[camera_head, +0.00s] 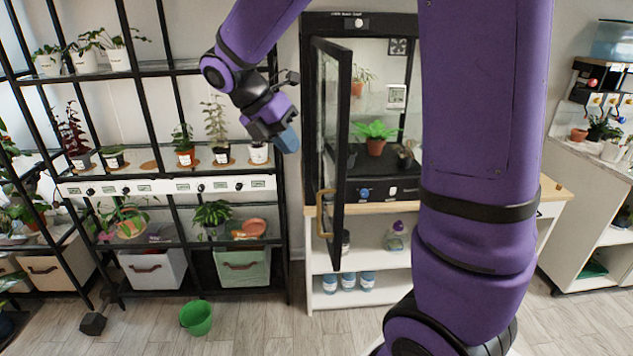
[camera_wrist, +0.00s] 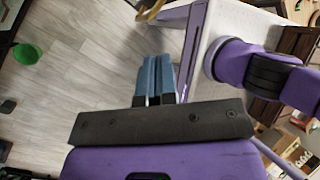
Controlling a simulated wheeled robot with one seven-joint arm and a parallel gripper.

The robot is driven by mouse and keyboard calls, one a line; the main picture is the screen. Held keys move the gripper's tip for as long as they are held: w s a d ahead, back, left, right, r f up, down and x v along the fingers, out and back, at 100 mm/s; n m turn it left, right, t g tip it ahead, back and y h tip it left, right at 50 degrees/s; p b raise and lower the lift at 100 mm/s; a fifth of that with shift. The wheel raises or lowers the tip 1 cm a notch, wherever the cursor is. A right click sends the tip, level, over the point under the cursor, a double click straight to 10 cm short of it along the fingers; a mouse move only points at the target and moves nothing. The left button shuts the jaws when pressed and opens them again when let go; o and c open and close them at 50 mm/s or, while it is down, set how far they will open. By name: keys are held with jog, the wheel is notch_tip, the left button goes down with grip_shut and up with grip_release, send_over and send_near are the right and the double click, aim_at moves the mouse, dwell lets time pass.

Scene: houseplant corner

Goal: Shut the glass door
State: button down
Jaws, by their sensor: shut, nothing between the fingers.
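The glass door (camera_head: 343,130) of the dark plant cabinet (camera_head: 357,22) stands open, swung out toward me on its left-side hinge. A brass-coloured handle (camera_head: 320,213) is on the door's near edge, low down. My gripper (camera_head: 287,141) is left of the door and higher than the handle, apart from both, pointing down in front of the plant rack. In the wrist view its two blue fingers (camera_wrist: 154,72) are together with nothing between them. Part of the cabinet's right side is hidden behind my arm.
Inside the cabinet is a green fern in a terracotta pot (camera_head: 376,146). A black rack (camera_head: 150,165) of potted plants fills the left. A green bucket (camera_head: 196,318) stands on the floor, also in the wrist view (camera_wrist: 25,55). The floor before the cabinet looks clear.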

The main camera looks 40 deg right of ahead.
jog(key=w+f+n+g+h, duration=0.1)
jog(key=w+f+n+h, duration=0.1)
jog(key=w+f+n, duration=0.4)
jog(key=s+d+f+n, duration=0.1)
jog(key=s+d+f, duration=0.4)
jog(key=d, duration=0.4)
jog(key=shift+d+f+n+g, duration=0.25)
jog(key=shift+f+n+g, duration=0.05)
jog(key=shift+f, duration=0.3)
jog(key=shift+s, duration=0.1)
